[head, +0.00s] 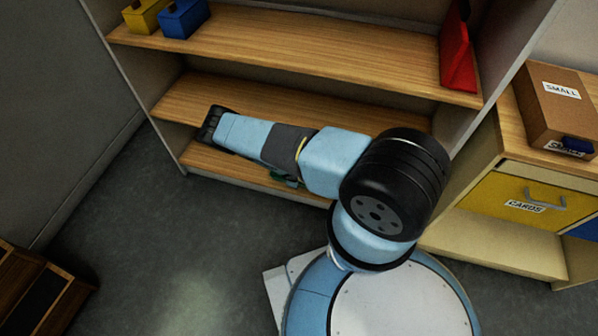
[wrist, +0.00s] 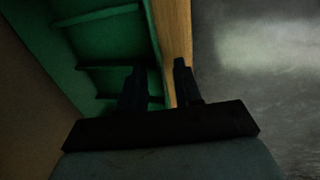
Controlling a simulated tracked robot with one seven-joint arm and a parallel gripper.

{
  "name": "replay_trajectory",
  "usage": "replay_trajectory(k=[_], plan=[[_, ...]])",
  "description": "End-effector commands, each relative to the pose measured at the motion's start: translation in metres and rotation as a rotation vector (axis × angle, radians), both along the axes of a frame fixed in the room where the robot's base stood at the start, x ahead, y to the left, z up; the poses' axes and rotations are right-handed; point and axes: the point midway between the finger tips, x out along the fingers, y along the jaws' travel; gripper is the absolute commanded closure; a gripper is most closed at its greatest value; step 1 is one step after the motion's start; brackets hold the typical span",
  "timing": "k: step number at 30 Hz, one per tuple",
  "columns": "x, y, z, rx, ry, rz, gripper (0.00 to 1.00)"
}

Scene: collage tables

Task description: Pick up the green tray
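The green tray (wrist: 108,45) fills the upper left of the wrist view, dark and divided by several ribs. It lies along the wooden front edge of a shelf. My gripper (wrist: 160,76) has its two fingers apart. The left finger overlaps the tray's near side, and the right finger overlaps the wooden edge beside it. I cannot tell whether either finger touches the tray. In the head view only a small green piece of the tray (head: 289,181) shows under my arm on the lowest shelf. My gripper is hidden there behind the arm.
The shelf unit's middle board (head: 340,110) lies above the tray. Higher up are a yellow bin (head: 143,15), a blue bin (head: 183,18) and a red object (head: 457,55). A cabinet with a yellow drawer (head: 500,205) stands right. Grey floor (head: 180,250) is clear in front.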

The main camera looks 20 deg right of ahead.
Motion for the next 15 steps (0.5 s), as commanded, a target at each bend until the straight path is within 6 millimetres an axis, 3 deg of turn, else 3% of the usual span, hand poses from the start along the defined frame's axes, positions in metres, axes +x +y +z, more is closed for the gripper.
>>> replay_trajectory(k=[6,15], plan=[[0.004,-0.003,-0.017,0.0,-0.001,-0.001,0.66],[0.005,-0.003,-0.018,0.0,-0.001,-0.001,0.66]])
